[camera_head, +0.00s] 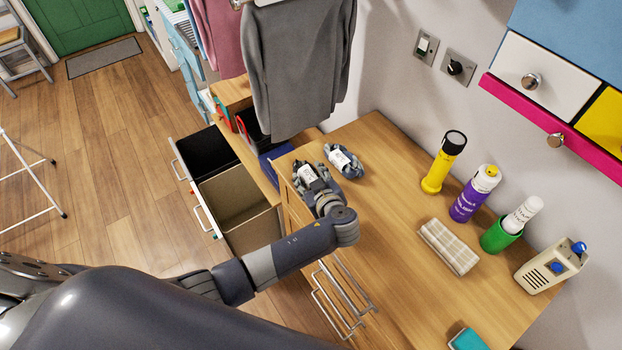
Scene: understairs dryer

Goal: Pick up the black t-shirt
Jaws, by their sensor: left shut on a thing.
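My left gripper (316,187) reaches over the left edge of the wooden worktop (390,215). It is shut on a dark bundled cloth (299,166) with a white label, which I take for the black t-shirt. The gripper's fingers and wrist cover part of the bundle, and I cannot tell whether it still touches the wood. A second blue-grey bundle (345,162) with a white label lies just to the right, on the worktop. My right gripper is not in view.
A dark grey long-sleeved garment (297,70) hangs behind the gripper. Open bins, one black (205,152) and one beige (240,207), stand to the left.

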